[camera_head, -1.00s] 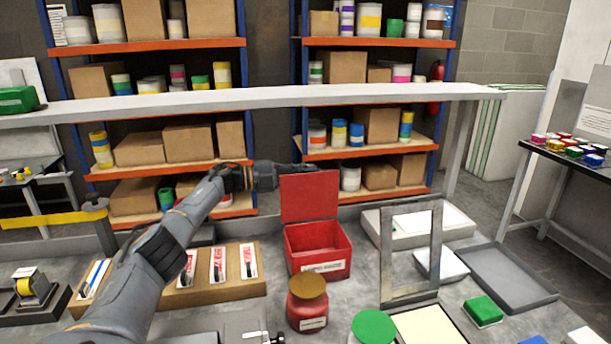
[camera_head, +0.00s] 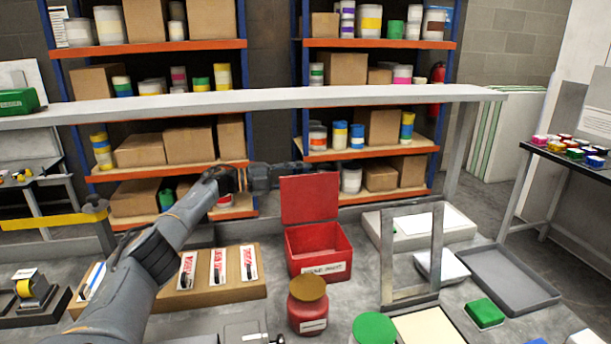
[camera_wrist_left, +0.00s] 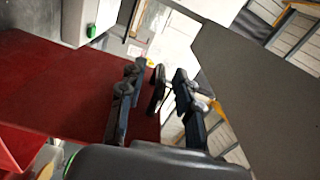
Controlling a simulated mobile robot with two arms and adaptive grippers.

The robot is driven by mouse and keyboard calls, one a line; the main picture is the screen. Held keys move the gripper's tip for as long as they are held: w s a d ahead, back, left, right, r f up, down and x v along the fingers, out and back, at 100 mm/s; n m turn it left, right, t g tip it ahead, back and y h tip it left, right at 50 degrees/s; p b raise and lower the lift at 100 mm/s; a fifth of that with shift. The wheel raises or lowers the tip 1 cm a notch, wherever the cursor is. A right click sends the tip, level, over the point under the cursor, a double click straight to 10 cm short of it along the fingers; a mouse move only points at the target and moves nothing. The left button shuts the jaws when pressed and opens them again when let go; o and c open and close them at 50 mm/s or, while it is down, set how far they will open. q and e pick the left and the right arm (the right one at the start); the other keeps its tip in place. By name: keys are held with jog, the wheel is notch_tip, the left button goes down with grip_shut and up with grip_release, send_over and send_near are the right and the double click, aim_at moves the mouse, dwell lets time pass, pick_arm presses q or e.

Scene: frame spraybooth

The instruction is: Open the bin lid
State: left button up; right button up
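The red bin (camera_head: 318,252) stands on the grey bench in the middle of the head view, with a white label on its front. Its red lid (camera_head: 309,198) stands upright at the back edge, and the bin's inside shows. My right gripper is not in view.
A red jar with a brown lid (camera_head: 308,305) stands in front of the bin. A wooden block with cards (camera_head: 210,293) is to its left; an upright grey frame (camera_head: 385,262) is to its right. A pale shelf (camera_head: 270,100) spans above my left arm.

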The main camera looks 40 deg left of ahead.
pick_arm(q)
jog(key=v, duration=1)
jog(key=shift+s+a, duration=0.2)
jog(key=shift+a, duration=0.05)
